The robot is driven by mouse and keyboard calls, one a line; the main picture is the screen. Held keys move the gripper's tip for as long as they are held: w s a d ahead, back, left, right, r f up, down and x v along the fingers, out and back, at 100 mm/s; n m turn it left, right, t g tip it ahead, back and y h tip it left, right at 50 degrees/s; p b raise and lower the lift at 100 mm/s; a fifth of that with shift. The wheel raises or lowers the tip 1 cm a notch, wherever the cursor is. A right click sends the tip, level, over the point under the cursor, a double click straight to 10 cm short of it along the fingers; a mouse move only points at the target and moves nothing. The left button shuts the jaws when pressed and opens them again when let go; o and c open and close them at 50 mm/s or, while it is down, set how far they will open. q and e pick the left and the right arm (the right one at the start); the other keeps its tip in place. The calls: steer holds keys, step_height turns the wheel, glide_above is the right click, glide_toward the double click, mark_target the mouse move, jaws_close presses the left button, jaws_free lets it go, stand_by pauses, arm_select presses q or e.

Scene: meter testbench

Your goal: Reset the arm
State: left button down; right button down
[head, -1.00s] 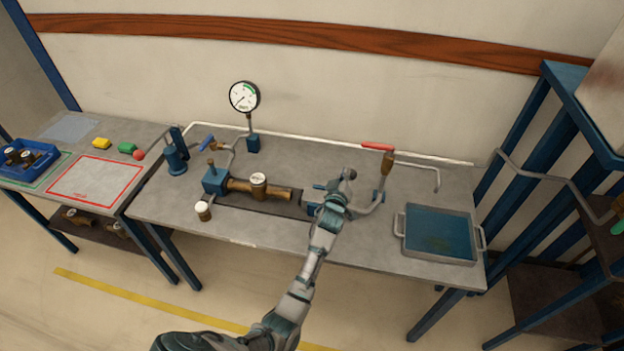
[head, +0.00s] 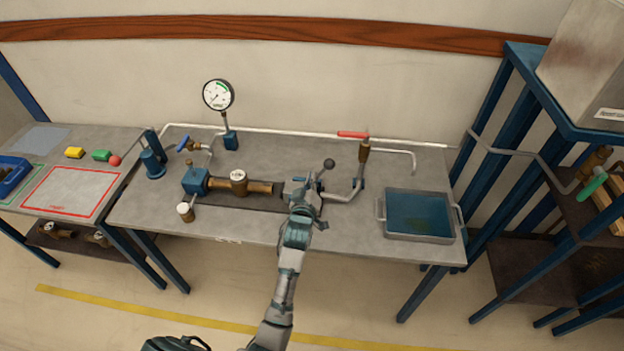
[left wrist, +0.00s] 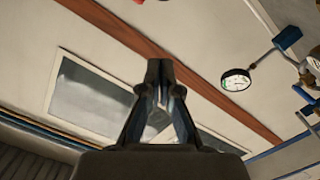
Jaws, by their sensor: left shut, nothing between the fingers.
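My left arm reaches up from the bottom of the head view, and my left gripper (head: 302,192) is over the testbench (head: 260,228), in front of the right end of the brass meter assembly (head: 238,183). The gripper hides part of the clamp there. A lever with a dark ball knob (head: 328,163) stands just to its upper right; I cannot tell whether they touch. In the left wrist view the gripper's fingers (left wrist: 160,75) are together and hold nothing. My right gripper is not in view.
A pressure gauge (head: 218,95) stands at the back. A red-handled valve (head: 353,135) and a blue tray (head: 420,213) are to the right of the gripper. A side table with a red-outlined area (head: 70,190) is at left, a blue rack (head: 490,150) at right.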

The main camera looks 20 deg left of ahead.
arm_select(q)
steer(key=shift+w+a+f, duration=0.1)
steer(key=shift+a, duration=0.2)
steer(key=s+f+m+g+h, duration=0.1)
steer(key=s+f+m+g, duration=0.35)
steer(key=s+f, duration=0.85)
steer(key=s+d+f+m+g+h, duration=0.1)
steer(key=s+f+m+g, duration=0.35)
steer(key=s, duration=0.85)
steer(key=s+d+f+m+g+h, duration=0.15)
steer(key=s+f+g, duration=0.45)
steer(key=s, duration=0.6)
steer(key=s+f+b, duration=0.2)
steer(key=s+f, duration=0.1)
steer(key=f, duration=2.8)
steer(key=s+a+f+g+b, duration=0.1)
steer(key=s+a+f, duration=0.2)
steer(key=s+f, duration=1.2)
steer(key=shift+s+a+m+b, duration=0.2)
steer(key=shift+s+m+b, duration=0.2)
steer(key=shift+s, duration=0.25)
